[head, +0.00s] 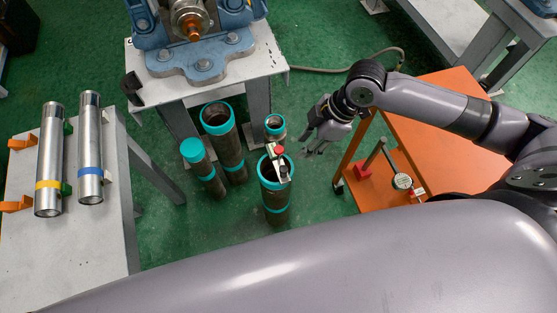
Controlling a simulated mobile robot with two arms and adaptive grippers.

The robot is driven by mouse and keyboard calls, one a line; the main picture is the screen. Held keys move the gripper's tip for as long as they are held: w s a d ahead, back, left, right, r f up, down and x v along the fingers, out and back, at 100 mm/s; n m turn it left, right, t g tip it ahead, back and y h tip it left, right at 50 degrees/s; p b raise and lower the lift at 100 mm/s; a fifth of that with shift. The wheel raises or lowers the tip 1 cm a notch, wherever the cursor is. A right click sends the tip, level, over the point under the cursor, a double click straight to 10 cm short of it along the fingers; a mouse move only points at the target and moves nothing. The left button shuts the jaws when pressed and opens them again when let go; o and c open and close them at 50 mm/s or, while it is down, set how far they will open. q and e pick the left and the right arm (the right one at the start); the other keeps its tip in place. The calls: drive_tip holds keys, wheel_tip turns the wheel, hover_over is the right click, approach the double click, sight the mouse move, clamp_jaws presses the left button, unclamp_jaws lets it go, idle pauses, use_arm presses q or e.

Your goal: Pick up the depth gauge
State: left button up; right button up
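My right gripper (312,149) is left of the cart, above the green floor and apart from the gauge. Its fingers look spread, with nothing visible between them. My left gripper is not in view.
The orange cart (435,125) has an upper top beside the gauge. Dark pipes with teal bands (275,199) stand on the floor, one with a red-and-silver device (280,163) at its mouth. A grey table (95,245) holds two steel cylinders. A blue vise (200,62) stands behind.

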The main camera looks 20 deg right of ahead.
hover_over(284, 169)
drive_tip(key=d, duration=0.2)
wheel_tip(284, 169, down, 7)
drive_tip(key=shift+d+x, duration=0.2)
drive_tip(key=shift+x, duration=2.65)
drive_tip(key=shift+s+f, duration=0.1)
drive_tip(key=shift+s, duration=0.15)
drive_tip(key=shift+c, duration=0.5)
clamp_jaws()
